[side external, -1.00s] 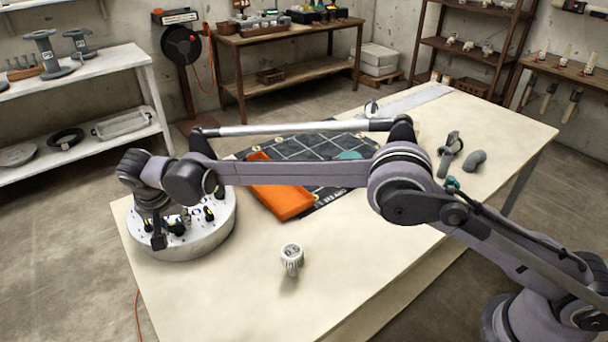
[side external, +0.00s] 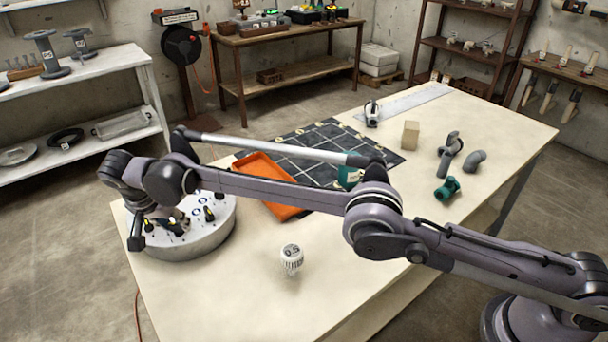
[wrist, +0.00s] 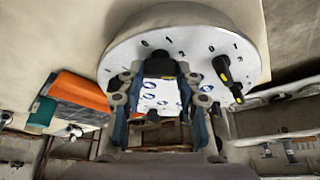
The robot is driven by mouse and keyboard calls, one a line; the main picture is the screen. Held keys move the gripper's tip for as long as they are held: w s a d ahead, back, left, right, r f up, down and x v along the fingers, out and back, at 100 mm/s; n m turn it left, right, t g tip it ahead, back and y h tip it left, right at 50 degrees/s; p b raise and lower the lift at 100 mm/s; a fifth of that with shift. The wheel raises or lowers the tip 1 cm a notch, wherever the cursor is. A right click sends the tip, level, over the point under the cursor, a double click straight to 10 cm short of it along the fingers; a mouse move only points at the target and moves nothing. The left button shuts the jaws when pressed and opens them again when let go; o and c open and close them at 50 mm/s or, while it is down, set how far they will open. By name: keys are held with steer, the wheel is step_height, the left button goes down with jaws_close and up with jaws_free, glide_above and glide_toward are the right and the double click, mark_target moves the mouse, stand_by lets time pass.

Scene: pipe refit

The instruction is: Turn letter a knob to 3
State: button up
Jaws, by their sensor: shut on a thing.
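A round pale dial plate (side external: 205,240) stands at the left end of the table, with several black-and-yellow knobs on its white face. In the wrist view the plate (wrist: 118,62) carries dark numbers around its knobs and blue marks. My gripper (wrist: 160,72) is shut on a black knob (wrist: 160,63), with one finger on each side of it. A second knob (wrist: 226,72), black with yellow, stands to its right, apart from my fingers. I cannot read the knob letters, nor which number the held knob points to.
An orange tray (side external: 262,172) lies beside the dial plate, partly on a dark grid mat (side external: 325,140). A white ribbed bulb-like part (side external: 291,259) stands in front. A wooden block (side external: 410,135), a teal fitting (side external: 447,190) and grey pipe pieces (side external: 475,160) lie to the right.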

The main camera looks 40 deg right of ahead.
mark_target(176, 230)
steer(key=o, duration=1.2)
steer(key=shift+c, duration=0.2)
steer(key=shift+r, duration=0.1)
steer(key=shift+s+a+r, duration=0.15)
steer(key=shift+r, duration=0.15)
steer(key=shift+s+a+r, duration=0.3)
steer(key=shift+s+r, duration=0.05)
steer(key=shift+r, duration=0.15)
steer(key=shift+s+a+r, duration=0.3)
steer(key=shift+s+r, duration=0.05)
steer(key=shift+r, duration=0.15)
steer(key=s+a, duration=0.7)
steer(key=s, duration=0.1)
steer(key=shift+s, duration=0.15)
